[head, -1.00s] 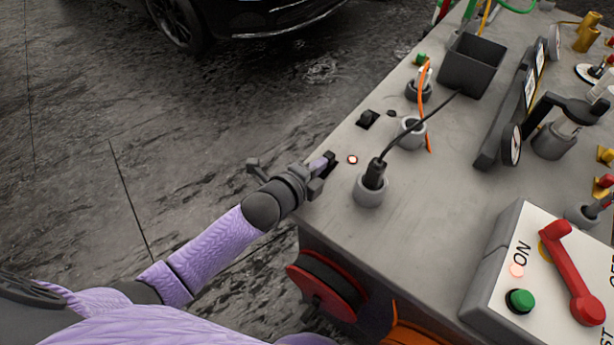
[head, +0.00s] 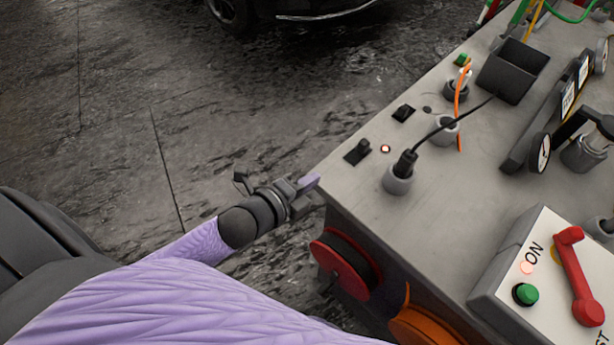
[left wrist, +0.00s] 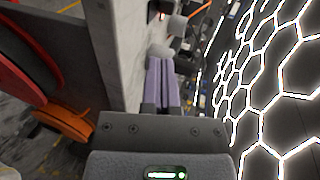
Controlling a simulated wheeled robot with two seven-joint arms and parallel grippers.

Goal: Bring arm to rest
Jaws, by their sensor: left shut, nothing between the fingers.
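My left gripper (head: 308,184) is beside the near left corner of the grey bench (head: 345,190) in the head view. It is shut with nothing in it. In the left wrist view its two purple fingers (left wrist: 162,85) lie together, close to the pale bench side. Whether the fingertips touch the bench I cannot tell. My left forearm (head: 190,245) reaches in from the lower left. My right gripper is in neither view.
The bench bears a black rocker switch (head: 358,151), a small lit red lamp (head: 385,148), a grey socket with a black plug (head: 405,165), a black bin (head: 513,70) and an ON box with a red lever (head: 577,275). Reels (head: 345,270) hang below. Open floor lies left.

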